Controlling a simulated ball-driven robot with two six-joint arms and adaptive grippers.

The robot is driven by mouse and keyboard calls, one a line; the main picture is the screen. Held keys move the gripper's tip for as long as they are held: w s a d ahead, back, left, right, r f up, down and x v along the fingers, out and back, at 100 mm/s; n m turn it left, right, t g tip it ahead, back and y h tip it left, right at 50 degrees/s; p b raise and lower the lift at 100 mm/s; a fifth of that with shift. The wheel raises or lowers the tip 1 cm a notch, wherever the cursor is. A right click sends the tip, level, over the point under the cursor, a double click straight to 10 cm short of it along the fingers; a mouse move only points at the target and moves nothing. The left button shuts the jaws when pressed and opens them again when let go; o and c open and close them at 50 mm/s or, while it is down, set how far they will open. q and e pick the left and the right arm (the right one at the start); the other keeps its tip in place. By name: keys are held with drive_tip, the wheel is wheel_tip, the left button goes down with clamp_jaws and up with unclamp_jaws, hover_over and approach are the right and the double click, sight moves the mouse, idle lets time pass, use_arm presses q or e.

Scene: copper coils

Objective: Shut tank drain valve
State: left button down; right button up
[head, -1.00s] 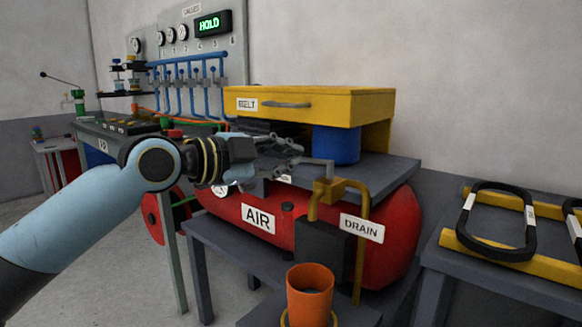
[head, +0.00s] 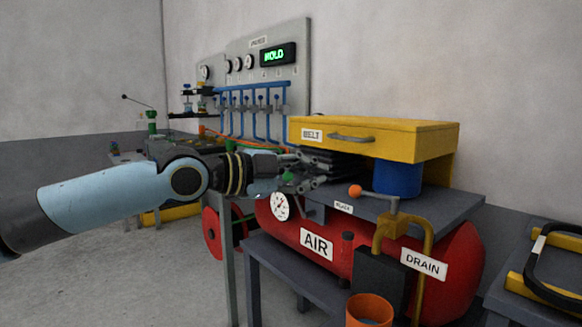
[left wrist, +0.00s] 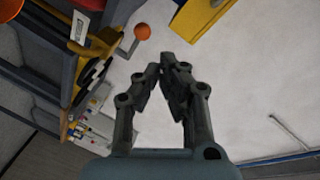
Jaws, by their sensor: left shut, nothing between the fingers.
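The drain valve (head: 392,228) is a brass-yellow body on a bent yellow pipe by the DRAIN label (head: 423,264), at the front right of the red AIR tank (head: 285,230). Its grey lever (head: 378,196) points left and ends in an orange knob (head: 355,191). The knob also shows in the left wrist view (left wrist: 142,32), just beyond the fingertips and a little left. My left gripper (head: 328,170) is shut and empty, left of the knob and slightly higher in the picture, apart from it. The left wrist view shows its fingertips (left wrist: 167,62) together. My right gripper is not in view.
A yellow BELT drawer (head: 390,137) and a blue cylinder (head: 397,179) stand behind the lever. An orange cup (head: 369,310) is below the valve. A gauge (head: 280,206) sits on the tank, and a red reel (head: 224,232) is at its left.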

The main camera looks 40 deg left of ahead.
use_arm(q)
drive_tip(key=a, duration=0.2)
drive_tip(key=s+a+p, duration=0.1)
drive_tip(key=shift+a+r, duration=0.25)
drive_tip(key=shift+a, duration=0.1)
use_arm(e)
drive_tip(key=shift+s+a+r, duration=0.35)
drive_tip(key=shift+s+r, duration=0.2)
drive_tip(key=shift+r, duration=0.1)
use_arm(q)
drive_tip(key=shift+f, duration=0.1)
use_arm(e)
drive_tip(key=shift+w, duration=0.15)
